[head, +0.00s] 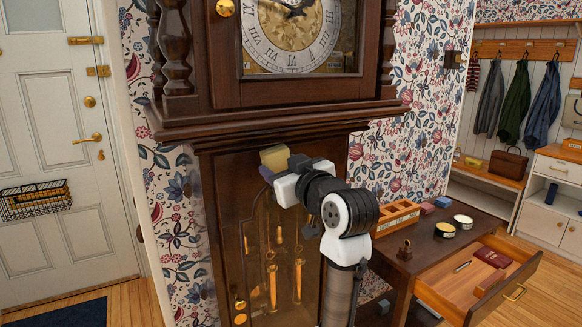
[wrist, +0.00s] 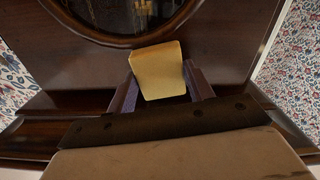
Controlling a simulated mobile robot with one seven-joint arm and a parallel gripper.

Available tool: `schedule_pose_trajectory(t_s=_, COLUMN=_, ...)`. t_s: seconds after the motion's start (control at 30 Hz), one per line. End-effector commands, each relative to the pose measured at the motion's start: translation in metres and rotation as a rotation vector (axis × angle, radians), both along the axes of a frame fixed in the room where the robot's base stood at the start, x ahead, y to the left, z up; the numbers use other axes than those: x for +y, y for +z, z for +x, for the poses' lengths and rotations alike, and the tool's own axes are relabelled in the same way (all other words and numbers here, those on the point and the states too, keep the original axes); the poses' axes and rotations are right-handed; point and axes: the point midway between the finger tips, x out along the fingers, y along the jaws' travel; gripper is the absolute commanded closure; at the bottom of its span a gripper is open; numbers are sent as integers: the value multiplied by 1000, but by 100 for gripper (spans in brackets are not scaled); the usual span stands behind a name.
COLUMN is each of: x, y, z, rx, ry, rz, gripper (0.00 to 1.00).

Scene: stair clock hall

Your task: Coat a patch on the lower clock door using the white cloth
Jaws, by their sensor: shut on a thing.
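The tall dark wood clock has a lower door (head: 232,185) with an arched glass panel. Its dark glass (wrist: 125,12) shows at the top of the wrist view. My gripper (head: 283,166) is in front of the door's upper part, just under the clock's moulding. Its two dark purple fingers (wrist: 160,85) are shut on a pale yellow, block-like pad (head: 273,158). In the wrist view the pad (wrist: 158,70) sticks out beyond the fingertips. I cannot tell whether it touches the door. I see no clearly white cloth. My arm hides part of the door's right side.
A cabinet (head: 396,252) stands right of the clock with its drawer (head: 470,290) pulled out. On it are a compartmented wooden box (head: 397,217), two round tins (head: 463,221) (head: 445,230) and a small brown bottle (head: 404,249). The moulding (head: 280,124) juts out above my gripper.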

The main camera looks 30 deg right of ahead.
Motion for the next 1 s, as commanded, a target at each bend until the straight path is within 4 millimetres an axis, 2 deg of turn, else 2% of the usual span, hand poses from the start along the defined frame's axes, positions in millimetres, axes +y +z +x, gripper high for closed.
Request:
schedule_pose_trajectory(t_s=0.47, x=32, y=0, z=-2, rx=-1, ry=2, rz=-1, gripper=66)
schedule_pose_trajectory(t_s=0.73, x=41, y=0, z=-3, rx=0, ry=2, rz=-1, gripper=66)
schedule_pose_trajectory(t_s=1.0, x=65, y=0, z=-2, rx=-1, ry=2, rz=-2, gripper=66)
